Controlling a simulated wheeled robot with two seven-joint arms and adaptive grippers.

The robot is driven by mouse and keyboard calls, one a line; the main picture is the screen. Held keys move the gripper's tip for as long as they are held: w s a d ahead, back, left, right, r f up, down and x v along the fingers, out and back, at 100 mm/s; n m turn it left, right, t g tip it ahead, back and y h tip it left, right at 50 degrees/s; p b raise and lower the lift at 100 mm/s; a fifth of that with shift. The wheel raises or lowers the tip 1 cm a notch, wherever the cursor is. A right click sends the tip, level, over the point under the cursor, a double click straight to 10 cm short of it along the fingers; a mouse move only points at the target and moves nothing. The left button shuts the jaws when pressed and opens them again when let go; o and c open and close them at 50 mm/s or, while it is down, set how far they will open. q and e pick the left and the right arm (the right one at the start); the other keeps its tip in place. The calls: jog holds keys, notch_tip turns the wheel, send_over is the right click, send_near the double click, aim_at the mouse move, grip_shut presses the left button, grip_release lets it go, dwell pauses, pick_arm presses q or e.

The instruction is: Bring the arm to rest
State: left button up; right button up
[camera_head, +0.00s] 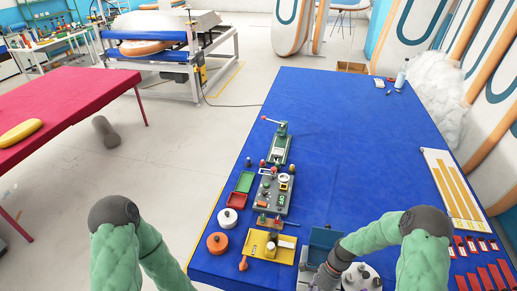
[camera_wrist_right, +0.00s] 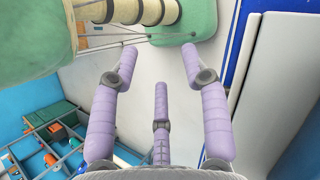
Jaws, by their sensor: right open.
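My right arm comes in at the bottom right of the head view and bends down over the near end of the blue table (camera_head: 335,130). Its gripper is not clear there. In the right wrist view my right gripper (camera_wrist_right: 160,62) has its purple fingers spread, with nothing held between them. Past its fingertips is a pale surface, with a large green part carrying cream cylinders (camera_wrist_right: 150,10) at the top; I cannot tell what this is. My left arm hangs at the bottom left of the head view, off the blue table; its gripper is out of frame.
Small tools crowd the blue table's near left side: a green-based press (camera_head: 280,150), a yellow tray (camera_head: 262,246) and an orange round pot (camera_head: 218,243). A strip board (camera_head: 430,158) lies at right. The table's far middle is clear. A red table (camera_head: 75,95) stands left.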

jog(key=s+a+f+n+t+h, duration=0.1)
jog(key=s+a+f+n+t, duration=0.3)
jog(key=s+a+n, duration=0.7)
notch_tip(320, 180, down, 24)
jog(key=w+d+n+t+b, duration=0.1)
jog(key=w+b, duration=0.1)
jog(key=b, duration=2.3)
jog(key=shift+w+d+n+b, duration=0.15)
jog(key=shift+d+n+b, duration=0.15)
jog(key=shift+d+n, duration=0.1)
jog(key=shift+r, duration=0.15)
jog(key=shift+c, duration=0.7)
jog(key=shift+a, duration=0.1)
